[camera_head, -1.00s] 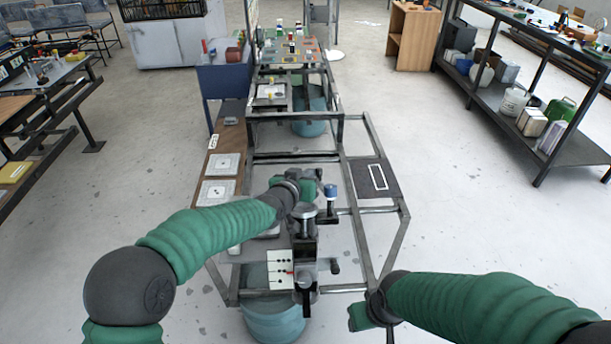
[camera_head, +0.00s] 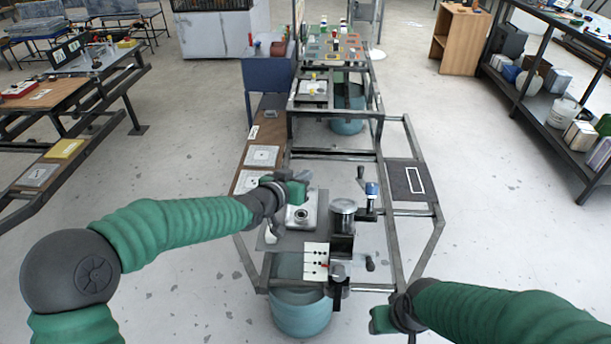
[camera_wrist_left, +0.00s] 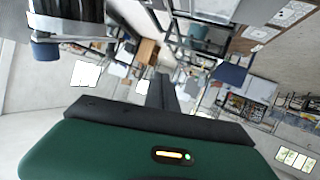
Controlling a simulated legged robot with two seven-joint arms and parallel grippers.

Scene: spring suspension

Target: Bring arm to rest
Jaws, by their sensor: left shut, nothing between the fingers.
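My left gripper (camera_head: 302,188) is shut and empty, above the left side of the metal frame bench (camera_head: 396,245). It is up and to the left of the spring suspension device, apart from its grey cylinder (camera_head: 343,222). A blue knob (camera_head: 372,189) stands behind the cylinder and a white panel with black dots (camera_head: 315,262) in front. In the left wrist view, the shut dark fingers (camera_wrist_left: 162,92) have nothing between them; the cylinder (camera_wrist_left: 68,10) and blue knob (camera_wrist_left: 45,50) show at upper left. My right gripper (camera_head: 384,320) is low, near the bench's front right corner; its jaws are unclear.
A square plate with a round fitting (camera_head: 301,215) lies just below my left gripper. A teal bin (camera_head: 302,315) stands under the bench. A dark pad with a white outline (camera_head: 413,180) is on the right. Shelving (camera_head: 548,125) stands far right; floor on both sides is clear.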

